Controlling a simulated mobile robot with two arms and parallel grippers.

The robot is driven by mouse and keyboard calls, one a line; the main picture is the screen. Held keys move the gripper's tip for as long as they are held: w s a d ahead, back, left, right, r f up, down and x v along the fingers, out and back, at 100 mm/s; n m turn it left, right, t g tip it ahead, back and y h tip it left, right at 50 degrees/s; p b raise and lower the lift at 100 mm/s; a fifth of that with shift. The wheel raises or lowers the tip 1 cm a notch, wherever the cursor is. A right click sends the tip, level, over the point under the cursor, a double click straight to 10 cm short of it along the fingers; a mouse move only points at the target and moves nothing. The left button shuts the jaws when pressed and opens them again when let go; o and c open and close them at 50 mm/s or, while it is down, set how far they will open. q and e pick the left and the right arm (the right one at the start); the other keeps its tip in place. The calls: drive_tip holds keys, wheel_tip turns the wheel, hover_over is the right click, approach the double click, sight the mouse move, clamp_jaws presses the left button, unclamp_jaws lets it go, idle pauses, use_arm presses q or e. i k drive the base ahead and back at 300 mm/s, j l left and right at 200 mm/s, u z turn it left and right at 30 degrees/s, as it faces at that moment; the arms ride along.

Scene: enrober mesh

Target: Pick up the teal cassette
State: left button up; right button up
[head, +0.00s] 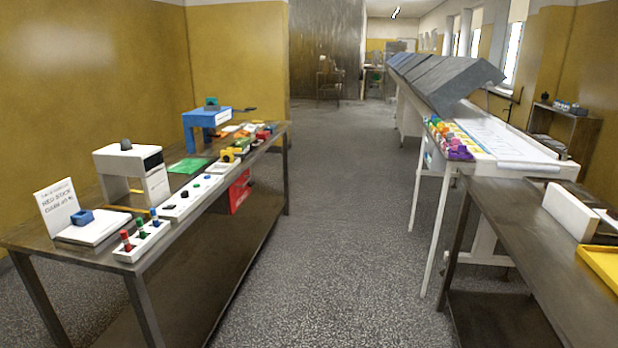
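A small teal object (211,102) sits on top of the blue bench device (207,119), toward the far part of the left table. It is the only clearly teal thing I can make out, but it is too small to tell for certain that it is the cassette. Neither of my grippers is in view.
The left table (105,208) also holds a white device (130,160), a printed sign (62,207), a green mat (190,165) and switch strips. A long white conveyor (505,143) and a dark table (535,240) stand at right. The speckled floor (330,220) between is clear.

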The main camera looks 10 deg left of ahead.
sight(210, 102)
drive_tip(key=i+u, duration=0.1)
drive_tip(key=i, duration=0.65)
drive_tip(key=i+l+u, duration=0.1)
drive_tip(key=i, duration=0.65)
drive_tip(key=i+l+u, duration=0.1)
drive_tip(key=i, duration=0.6)
drive_tip(key=i+l+u, duration=0.2)
drive_tip(key=i+u, duration=0.15)
drive_tip(key=i+l+u, duration=0.35)
drive_tip(key=i, duration=0.2)
drive_tip(key=i+l+u, duration=0.3)
drive_tip(key=i+l, duration=0.1)
drive_tip(key=l, duration=0.05)
